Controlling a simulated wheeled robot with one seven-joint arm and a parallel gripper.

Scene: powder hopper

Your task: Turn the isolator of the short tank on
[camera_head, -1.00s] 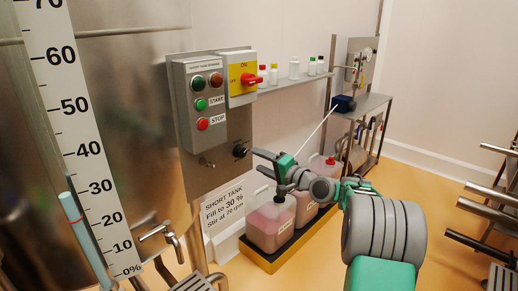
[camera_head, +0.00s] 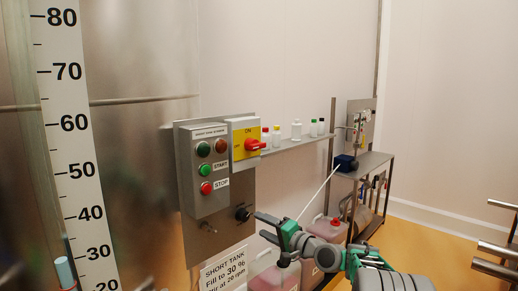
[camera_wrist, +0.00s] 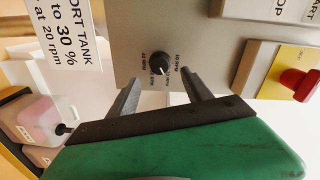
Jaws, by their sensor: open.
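The short tank's isolator is a red rotary handle (camera_head: 254,144) on a yellow plate (camera_head: 239,152) marked ON at the top and OFF at the left. The handle lies roughly horizontal in the head view. In the wrist view the red handle (camera_wrist: 293,79) is at the right edge, to the right of my fingers. My gripper (camera_head: 264,227) is open and empty, below the isolator and near the black speed knob (camera_head: 243,213). In the wrist view my gripper (camera_wrist: 161,80) has its fingertips apart, just in front of that knob (camera_wrist: 160,69).
The grey screen box (camera_head: 207,168) with lamps and START and STOP buttons is left of the isolator. A shelf (camera_head: 290,143) with small bottles extends to its right. Pink-filled containers (camera_head: 272,276) stand below. A steel tank (camera_head: 140,150) fills the left side.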

